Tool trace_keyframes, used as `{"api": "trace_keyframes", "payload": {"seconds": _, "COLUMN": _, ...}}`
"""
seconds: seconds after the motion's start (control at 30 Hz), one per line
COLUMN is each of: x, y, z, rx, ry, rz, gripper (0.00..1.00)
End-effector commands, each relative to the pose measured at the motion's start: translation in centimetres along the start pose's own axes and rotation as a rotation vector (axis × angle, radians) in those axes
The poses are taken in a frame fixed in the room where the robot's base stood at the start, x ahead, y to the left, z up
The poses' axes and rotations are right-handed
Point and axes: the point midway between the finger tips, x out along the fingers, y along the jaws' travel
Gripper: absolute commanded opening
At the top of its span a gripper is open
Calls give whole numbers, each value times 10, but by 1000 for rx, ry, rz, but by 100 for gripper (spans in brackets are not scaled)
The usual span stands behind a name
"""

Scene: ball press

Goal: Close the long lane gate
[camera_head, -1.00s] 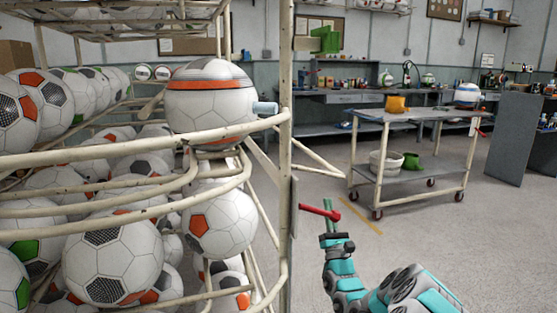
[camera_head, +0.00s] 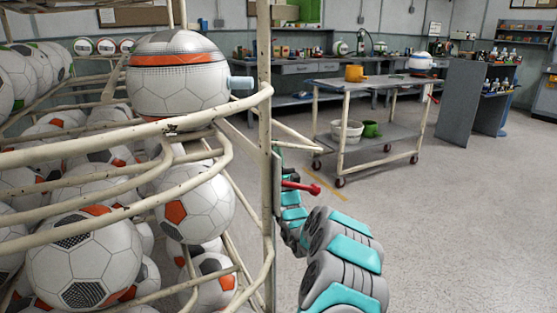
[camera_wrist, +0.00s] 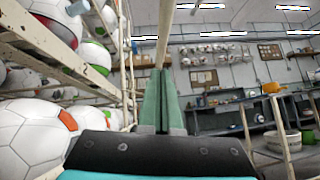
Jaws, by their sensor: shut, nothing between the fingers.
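A red-handled lever (camera_head: 300,186) sticks out to the right from a flat plate on the cream upright post (camera_head: 265,120) of the ball rack. I cannot tell for sure whether this lever belongs to the long lane gate. My gripper is partly hidden behind the post and lever in the head view, with my arm rising from below. In the wrist view my gripper (camera_wrist: 160,82) shows its green fingers shut together and empty. They point up at a cream post (camera_wrist: 166,30) directly ahead. Whether they touch it is unclear.
Soccer balls (camera_head: 85,262) fill the curved rails on the left. A ball with an orange band (camera_head: 180,75) sits on the upper rail beside a pale blue-grey knob (camera_head: 242,83). A wheeled cart (camera_head: 383,84) stands behind right. The floor on the right is clear.

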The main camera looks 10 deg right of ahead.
Motion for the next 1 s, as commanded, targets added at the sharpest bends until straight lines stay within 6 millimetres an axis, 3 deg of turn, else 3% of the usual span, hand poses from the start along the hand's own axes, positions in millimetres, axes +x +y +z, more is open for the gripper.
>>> {"api": "trace_keyframes", "payload": {"seconds": 0.03, "x": 6, "y": -2, "z": 9, "rx": -2, "ry": -2, "rz": -2, "gripper": 0}}
{"api": "trace_keyframes", "payload": {"seconds": 0.3, "x": 22, "y": -2, "z": 23, "rx": -2, "ry": 4, "rz": -2, "gripper": 0}}
{"api": "trace_keyframes", "payload": {"seconds": 1.0, "x": 30, "y": -6, "z": 33, "rx": -42, "ry": -1, "rz": 37, "gripper": 0}}
